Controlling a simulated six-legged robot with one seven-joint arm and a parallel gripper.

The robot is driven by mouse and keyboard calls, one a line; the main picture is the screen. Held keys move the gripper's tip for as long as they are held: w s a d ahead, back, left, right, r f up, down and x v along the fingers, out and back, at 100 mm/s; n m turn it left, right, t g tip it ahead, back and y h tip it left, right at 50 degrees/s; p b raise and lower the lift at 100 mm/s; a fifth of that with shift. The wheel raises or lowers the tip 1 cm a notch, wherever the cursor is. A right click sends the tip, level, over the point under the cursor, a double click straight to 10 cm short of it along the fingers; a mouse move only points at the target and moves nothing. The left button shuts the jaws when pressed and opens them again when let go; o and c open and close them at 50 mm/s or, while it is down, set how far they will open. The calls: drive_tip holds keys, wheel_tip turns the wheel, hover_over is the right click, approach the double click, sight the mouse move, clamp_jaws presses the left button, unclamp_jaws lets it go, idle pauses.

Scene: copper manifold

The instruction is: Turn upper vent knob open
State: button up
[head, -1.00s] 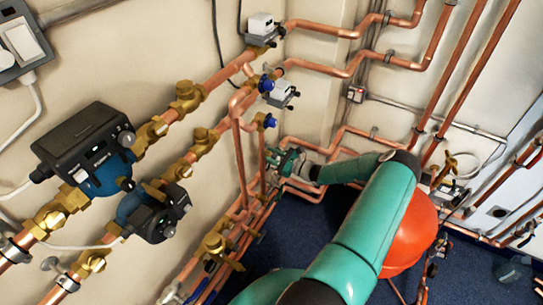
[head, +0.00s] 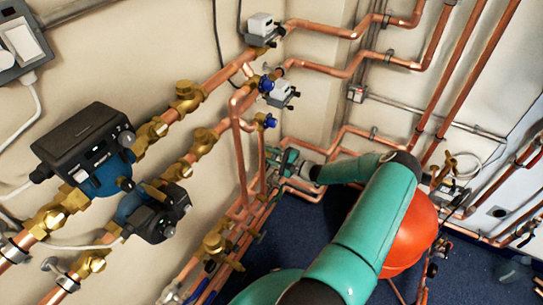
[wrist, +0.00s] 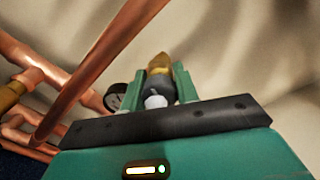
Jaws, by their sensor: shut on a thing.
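A small dark knob (wrist: 160,88) with a pale end and a brass body (wrist: 159,63) shows in the wrist view; I take it to be the vent knob. My gripper (wrist: 161,92) has its two green fingers on either side of the knob and is shut on it. In the head view my gripper (head: 283,160) is low by the wall, at the copper pipes near the corner. The knob is too small and too covered there to make out. How far the knob is turned cannot be told.
A round gauge (wrist: 115,96) sits just left of the fingers, and a copper pipe (wrist: 95,70) slants close by. Blue-handled valves (head: 268,121) are above my gripper. A red vessel (head: 408,240) stands beside my arm. Blue floor (head: 300,222) shows between pipes and arm.

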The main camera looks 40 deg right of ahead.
drive_tip(key=n, duration=0.4)
drive_tip(key=shift+n, duration=0.3)
drive_tip(key=n, duration=0.4)
drive_tip(key=shift+n, duration=0.4)
drive_tip(key=o, duration=1)
drive_tip(key=shift+c, duration=0.2)
drive_tip(key=v, duration=1.3)
drive_tip(key=shift+s, duration=0.4)
